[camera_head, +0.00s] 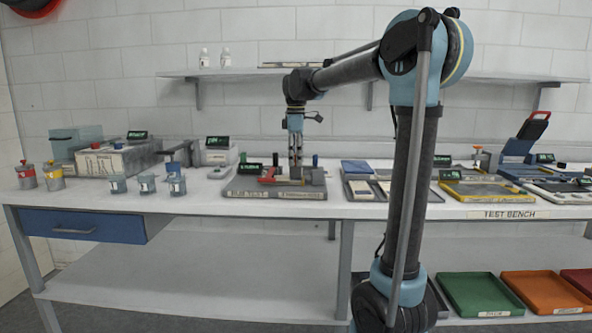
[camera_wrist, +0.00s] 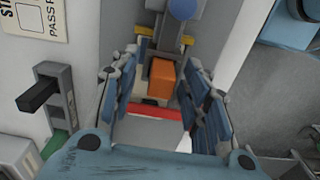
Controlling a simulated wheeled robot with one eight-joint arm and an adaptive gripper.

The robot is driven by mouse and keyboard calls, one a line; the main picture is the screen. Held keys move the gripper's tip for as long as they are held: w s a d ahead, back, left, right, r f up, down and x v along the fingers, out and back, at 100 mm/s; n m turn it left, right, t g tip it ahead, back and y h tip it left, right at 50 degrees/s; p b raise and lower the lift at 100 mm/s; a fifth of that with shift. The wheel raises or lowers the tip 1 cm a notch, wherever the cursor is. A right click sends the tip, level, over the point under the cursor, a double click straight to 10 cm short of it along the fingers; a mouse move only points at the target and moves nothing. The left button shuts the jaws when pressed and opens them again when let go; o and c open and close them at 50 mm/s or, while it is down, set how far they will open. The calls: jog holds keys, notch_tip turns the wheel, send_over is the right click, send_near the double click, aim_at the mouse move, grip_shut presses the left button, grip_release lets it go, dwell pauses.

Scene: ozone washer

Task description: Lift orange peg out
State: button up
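In the wrist view, the orange peg (camera_wrist: 162,80) shows as a block with a flat orange top, between the two fingers of my gripper (camera_wrist: 162,98). The fingers stand apart, with a gap visible on each side of the peg. In the head view, my gripper (camera_head: 295,172) points straight down over a grey fixture board (camera_head: 247,193) on the bench. I cannot make out the peg there for certain. The lower part of the peg is hidden in the wrist view.
A red bar (camera_wrist: 155,112) lies just beside the peg. A blue round knob (camera_wrist: 182,9) stands beyond it. A grey post with a black handle (camera_wrist: 42,94) is at the left. On the bench (camera_head: 215,205), small grey cups (camera_head: 147,184) stand left of the board, with trays to its right.

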grip_shut()
jog(key=shift+r, duration=0.1)
notch_tip(320, 180, up, 17)
jog(key=shift+r, duration=0.15)
dwell(2.2)
dwell(0.3)
